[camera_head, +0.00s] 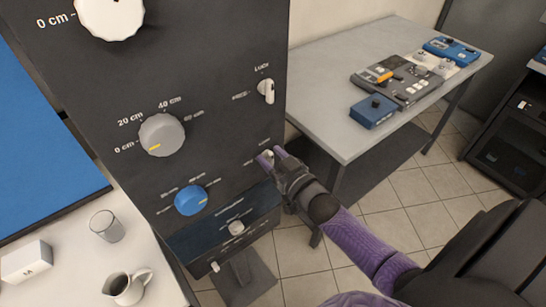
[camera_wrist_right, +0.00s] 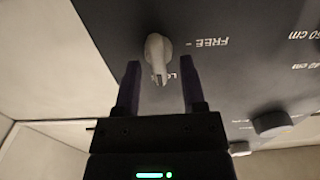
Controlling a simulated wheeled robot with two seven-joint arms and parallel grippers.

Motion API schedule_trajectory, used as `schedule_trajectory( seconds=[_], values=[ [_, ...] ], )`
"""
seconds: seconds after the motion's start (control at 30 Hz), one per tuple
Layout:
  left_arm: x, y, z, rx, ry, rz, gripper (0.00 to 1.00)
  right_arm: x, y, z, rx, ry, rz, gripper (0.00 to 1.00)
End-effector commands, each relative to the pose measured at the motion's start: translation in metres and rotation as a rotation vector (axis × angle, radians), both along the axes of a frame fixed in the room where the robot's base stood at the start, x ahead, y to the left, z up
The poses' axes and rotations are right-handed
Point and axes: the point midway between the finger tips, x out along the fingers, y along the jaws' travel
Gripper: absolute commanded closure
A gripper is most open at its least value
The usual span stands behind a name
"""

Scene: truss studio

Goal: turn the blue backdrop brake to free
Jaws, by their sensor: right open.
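The blue backdrop dial (camera_head: 191,200) sits low on the dark control panel (camera_head: 215,110). To its right is a small white brake lever (camera_head: 268,154), mostly hidden by my right gripper in the head view. In the right wrist view the lever (camera_wrist_right: 158,55) shows clearly with its tip pointing down the picture, toward a partly hidden label starting "LO". The "FREE" label (camera_wrist_right: 208,42) is to its right, upside down. My right gripper (camera_head: 272,158) is open, its purple fingers on either side of the lever's tip with gaps visible. My left gripper is not in view.
Another white lever (camera_head: 266,90) is above on the panel, beside a grey dial (camera_head: 162,134). A small knob (camera_head: 236,228) is below. A grey table (camera_head: 400,60) with control boxes stands behind right. A glass (camera_head: 107,226) and jug (camera_head: 128,286) stand at lower left.

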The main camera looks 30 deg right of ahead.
Motion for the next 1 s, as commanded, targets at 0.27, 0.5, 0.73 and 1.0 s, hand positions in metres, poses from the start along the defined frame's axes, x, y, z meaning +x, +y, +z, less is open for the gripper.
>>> schedule_trajectory(
  seconds=[0.27,0.5,0.73,1.0],
  values=[
    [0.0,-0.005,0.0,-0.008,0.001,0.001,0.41,0.0,0.0,0.0,0.0,0.0,0.0,0.98],
    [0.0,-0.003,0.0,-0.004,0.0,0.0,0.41,0.0,0.0,0.0,-0.003,0.001,0.0,1.0],
    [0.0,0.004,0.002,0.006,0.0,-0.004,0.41,-0.001,0.001,0.0,-0.064,-0.004,-0.001,1.0],
    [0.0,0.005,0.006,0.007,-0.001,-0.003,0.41,-0.001,0.003,-0.001,-0.264,-0.019,0.0,1.0]
  ],
)
